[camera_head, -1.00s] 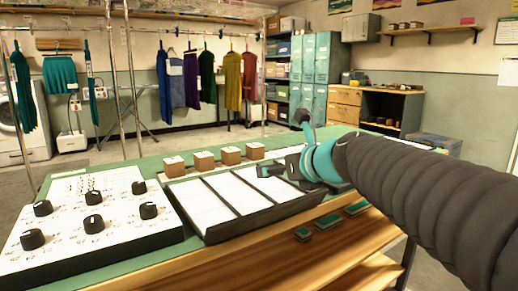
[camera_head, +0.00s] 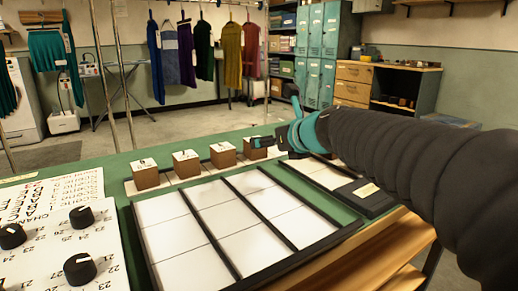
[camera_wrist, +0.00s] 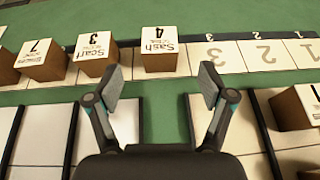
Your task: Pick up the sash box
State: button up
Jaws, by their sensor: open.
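The sash box (camera_wrist: 160,57) is a small brown block with a white top reading "Sash 4", upside down in the wrist view. It stands on a strip of white squares at the right end of a row of similar boxes. In the head view it appears to be the rightmost box (camera_head: 254,149), partly covered by my gripper (camera_head: 274,143). In the wrist view my gripper (camera_wrist: 166,85) is open and empty. Its fingertips are on the near side of the sash box, one to each side of its middle, with green surface visible between them.
The scarf box (camera_wrist: 95,60) stands left of the sash box, with others beyond. Numbered squares (camera_wrist: 265,53) to its right are empty. Another brown box (camera_wrist: 300,106) stands at the right. A black-framed tray (camera_head: 240,280) and a knob panel (camera_head: 60,235) lie nearer.

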jog(key=b+x, duration=0.1)
jog(key=x, duration=0.7)
jog(key=shift+w+a, duration=0.3)
jog(key=shift+w, duration=0.05)
jog(key=c, duration=1.3)
